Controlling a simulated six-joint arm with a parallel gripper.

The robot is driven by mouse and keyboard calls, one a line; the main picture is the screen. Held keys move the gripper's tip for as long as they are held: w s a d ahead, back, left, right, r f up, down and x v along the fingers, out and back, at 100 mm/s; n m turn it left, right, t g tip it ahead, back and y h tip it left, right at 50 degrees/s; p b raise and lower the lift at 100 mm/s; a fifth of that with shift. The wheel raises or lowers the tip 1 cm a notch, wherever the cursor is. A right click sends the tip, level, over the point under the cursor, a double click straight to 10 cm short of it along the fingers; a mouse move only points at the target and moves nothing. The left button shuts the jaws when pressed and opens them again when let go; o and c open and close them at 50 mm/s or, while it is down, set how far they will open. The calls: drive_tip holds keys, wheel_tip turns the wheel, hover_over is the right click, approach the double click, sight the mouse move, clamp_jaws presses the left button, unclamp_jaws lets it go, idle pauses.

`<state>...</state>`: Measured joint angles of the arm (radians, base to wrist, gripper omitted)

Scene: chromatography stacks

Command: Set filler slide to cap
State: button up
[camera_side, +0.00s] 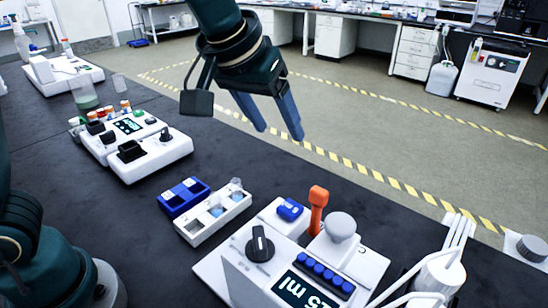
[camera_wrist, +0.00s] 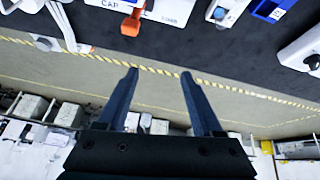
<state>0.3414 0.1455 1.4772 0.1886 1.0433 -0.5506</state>
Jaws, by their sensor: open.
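The filler (camera_side: 235,270) is a white device at the lower right of the side view, with a black dial and a lit display reading "5 ml", its start cut off. An upright orange handle (camera_side: 318,205), which looks like its slide, stands at its back edge beside a round grey-white knob (camera_side: 340,228). My gripper (camera_side: 280,133) is open and empty, high above the bench's far edge and apart from the handle. Its fingers also show in the wrist view (camera_wrist: 159,73).
A blue block (camera_side: 290,210) sits on the filler's white base. A white tray (camera_side: 213,213) and a blue two-well holder (camera_side: 183,196) lie to its left. Another white device (camera_side: 150,155) with vials stands farther left. White tubes (camera_side: 440,270) are at the right.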

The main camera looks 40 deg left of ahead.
sight(319, 192)
drive_tip(key=shift+m+g, duration=0.7)
drive_tip(key=shift+m, duration=0.2)
drive_tip(key=d+f, duration=0.2)
drive_tip(key=w+d+f, duration=0.1)
drive_tip(key=d+f, duration=0.3)
drive_tip(key=shift+w+d+f, duration=0.2)
drive_tip(key=shift+w+f, duration=0.05)
drive_tip(key=shift+f, duration=0.15)
drive_tip(key=shift+x, duration=2.4)
drive_tip(key=shift+c, duration=0.3)
clamp_jaws()
drive_tip(key=shift+d+r, duration=0.1)
